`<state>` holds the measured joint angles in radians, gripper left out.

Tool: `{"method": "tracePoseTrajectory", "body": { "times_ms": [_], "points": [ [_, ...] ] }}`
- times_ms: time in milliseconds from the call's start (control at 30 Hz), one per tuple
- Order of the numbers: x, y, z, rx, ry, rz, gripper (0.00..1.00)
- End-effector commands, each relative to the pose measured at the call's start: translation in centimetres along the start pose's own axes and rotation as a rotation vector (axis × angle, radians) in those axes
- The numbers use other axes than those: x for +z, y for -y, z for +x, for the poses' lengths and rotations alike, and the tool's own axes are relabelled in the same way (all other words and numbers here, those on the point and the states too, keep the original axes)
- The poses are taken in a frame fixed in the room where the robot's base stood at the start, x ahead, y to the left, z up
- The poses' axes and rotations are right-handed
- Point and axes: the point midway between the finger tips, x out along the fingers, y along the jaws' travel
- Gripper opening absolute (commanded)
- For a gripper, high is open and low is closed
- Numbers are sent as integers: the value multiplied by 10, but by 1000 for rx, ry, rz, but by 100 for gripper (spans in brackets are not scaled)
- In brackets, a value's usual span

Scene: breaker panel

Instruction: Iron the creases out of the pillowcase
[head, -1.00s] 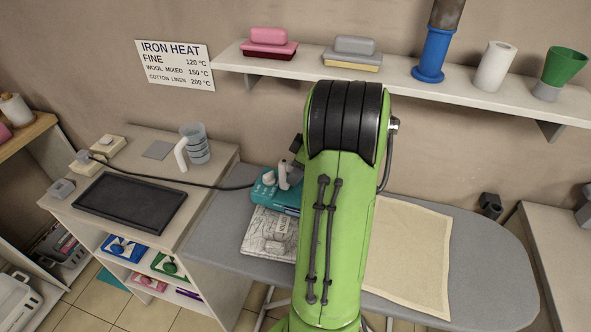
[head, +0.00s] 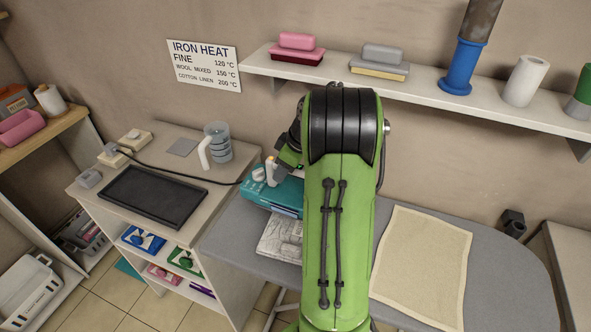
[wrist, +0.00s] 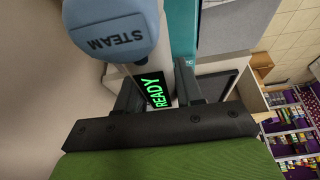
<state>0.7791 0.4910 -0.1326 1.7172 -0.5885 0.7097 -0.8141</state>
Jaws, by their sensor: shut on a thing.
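The iron (head: 268,190) is teal, with a pale knob on top, and appears above the left end of the grey ironing board (head: 235,239). My gripper (wrist: 160,90) is shut on the iron; in the head view my arm hides most of the grip. In the wrist view a blue-grey part marked STEAM (wrist: 112,35) and a display reading READY (wrist: 154,91) in green are close to the fingers. A cream cloth (head: 422,265) with a stitched edge lies flat on the board's right half. A grey-and-white printed cloth (head: 281,238) lies partly behind my arm. I cannot tell which is the pillowcase.
A sign (head: 204,65) gives fine 120, wool mixed 150, cotton linen 200 °C. A black tray (head: 152,196) and a jug (head: 217,143) stand on the left cabinet. A dark cord (head: 185,178) runs towards the iron. The wall shelf (head: 420,92) is above.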

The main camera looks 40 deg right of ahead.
Motion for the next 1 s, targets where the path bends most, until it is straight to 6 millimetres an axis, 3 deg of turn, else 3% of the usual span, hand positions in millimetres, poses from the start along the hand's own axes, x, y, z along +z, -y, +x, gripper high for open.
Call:
{"method": "tracePoseTrajectory", "body": {
  "times_ms": [200, 533, 1000],
  "points": [
    [-18, 5, 11, -10, -3, -5, 0],
    [-18, 6, 12, -12, -2, -4, 0],
    [28, -3, -7, -9, 9, 10, 0]
  ]
}}
